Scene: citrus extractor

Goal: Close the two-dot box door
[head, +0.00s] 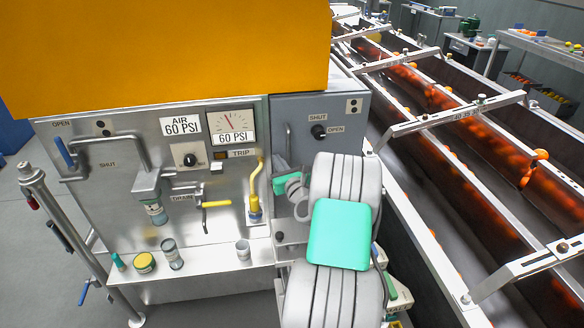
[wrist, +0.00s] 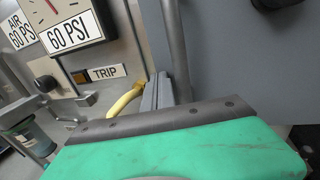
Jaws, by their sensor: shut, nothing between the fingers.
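The two-dot box is the grey box (head: 352,125) right of the gauge panel, with a two-dot plate (head: 353,106) at its upper right. Its grey front (wrist: 235,60) fills the right of the wrist view. An upright bar handle (head: 289,138) is at its left side and also shows in the wrist view (wrist: 177,45). I cannot tell how far the door stands open. My gripper (wrist: 163,90) is shut and empty, close to the lower end of the handle. I cannot tell whether they touch. In the head view my arm hides the fingers and the box's lower part.
A dark knob (head: 319,131) sits on the grey front between SHUT and OPEN labels. A yellow lever (head: 254,180) is close on the left, below the TRIP label (head: 241,153). Cups and jars (head: 172,254) stand on the ledge. Orange-filled conveyor channels (head: 440,95) run along the right.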

